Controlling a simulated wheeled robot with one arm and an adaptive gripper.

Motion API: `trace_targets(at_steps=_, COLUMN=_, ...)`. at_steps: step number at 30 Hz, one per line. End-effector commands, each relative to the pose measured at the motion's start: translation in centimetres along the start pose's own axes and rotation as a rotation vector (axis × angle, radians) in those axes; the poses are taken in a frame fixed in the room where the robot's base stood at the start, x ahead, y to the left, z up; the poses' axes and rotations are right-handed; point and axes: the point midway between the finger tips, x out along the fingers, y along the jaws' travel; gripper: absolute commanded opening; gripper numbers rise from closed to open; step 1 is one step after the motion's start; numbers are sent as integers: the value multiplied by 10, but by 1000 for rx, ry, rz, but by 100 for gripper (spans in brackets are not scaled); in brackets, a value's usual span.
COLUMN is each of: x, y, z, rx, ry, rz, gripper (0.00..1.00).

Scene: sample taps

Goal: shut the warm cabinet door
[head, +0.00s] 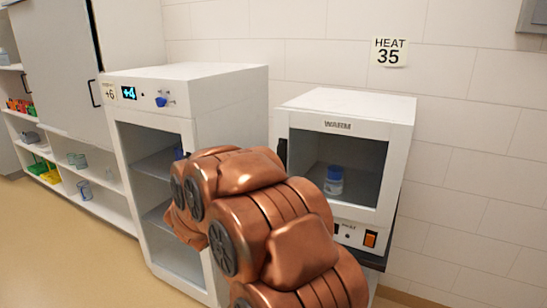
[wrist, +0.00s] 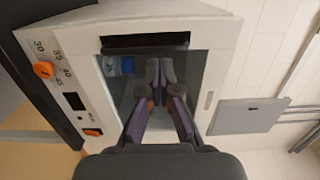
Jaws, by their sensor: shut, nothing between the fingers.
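The warm cabinet (head: 345,101) is a white box labelled WARM at the middle right of the head view. Its door (head: 381,198) has a white frame and a dark window, and stands flush or nearly flush with the front; I cannot tell if a small gap is left. A dark handle (head: 282,155) is at the door's left edge; in the wrist view the handle (wrist: 145,41) is at the top. My gripper (wrist: 160,78) is shut and empty in front of the window in the wrist view. Whether it touches the door is unclear. My arm hides it in the head view.
A blue-capped bottle (head: 334,180) shows behind the window. A taller white cabinet (head: 226,95) with a +4 display stands to the left, its shelves visible. Shelves (head: 105,178) with labware line the far left. A HEAT 35 sign (head: 389,51) hangs on the wall.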

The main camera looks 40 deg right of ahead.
Motion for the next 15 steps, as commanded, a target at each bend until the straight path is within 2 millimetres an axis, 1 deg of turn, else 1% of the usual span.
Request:
trace_targets(at_steps=1, x=8, y=-1, z=-1, rx=-2, ry=3, rz=1, gripper=0)
trace_targets(at_steps=15, x=73, y=0, z=-1, rx=-5, ry=2, rz=2, gripper=0)
